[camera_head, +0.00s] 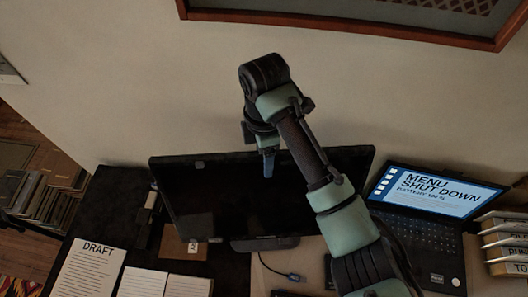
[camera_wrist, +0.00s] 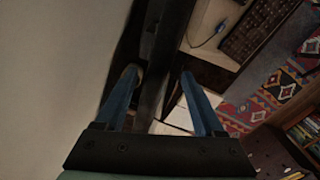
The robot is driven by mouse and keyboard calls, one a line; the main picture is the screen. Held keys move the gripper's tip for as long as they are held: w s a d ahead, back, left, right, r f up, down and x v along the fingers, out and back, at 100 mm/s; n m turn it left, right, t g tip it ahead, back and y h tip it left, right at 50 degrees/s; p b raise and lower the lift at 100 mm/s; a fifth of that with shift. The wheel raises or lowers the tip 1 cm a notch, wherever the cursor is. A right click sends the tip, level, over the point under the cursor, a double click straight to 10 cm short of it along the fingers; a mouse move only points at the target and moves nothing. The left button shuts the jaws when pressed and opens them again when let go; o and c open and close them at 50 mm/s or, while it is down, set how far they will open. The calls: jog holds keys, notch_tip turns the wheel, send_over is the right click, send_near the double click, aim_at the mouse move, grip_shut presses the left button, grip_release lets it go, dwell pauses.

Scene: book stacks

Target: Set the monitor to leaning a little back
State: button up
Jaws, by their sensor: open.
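The black monitor (camera_head: 225,195) stands on the desk on a dark foot (camera_head: 265,243), its dark screen facing me. My gripper (camera_head: 268,165) points down at the monitor's top edge near its middle. In the wrist view the monitor (camera_wrist: 158,75) shows edge-on as a dark strip running between the two blue fingers of my gripper (camera_wrist: 162,92). The fingers are open, one on the wall side and one on the screen side. There is a visible gap at the right finger; contact at the left one is hard to tell. The monitor's back is hidden.
An open laptop (camera_head: 430,200) stands right of the monitor, with labelled folders (camera_head: 505,240) beyond it. Papers (camera_head: 90,268) and a dark pad lie at the left front. A wall (camera_head: 130,70) is close behind the monitor, with a framed picture (camera_head: 350,22) above. A cable (camera_head: 280,270) lies in front.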

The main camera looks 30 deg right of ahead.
grip_shut()
dwell(0.3)
jog(key=shift+f, duration=0.1)
dwell(1.0)
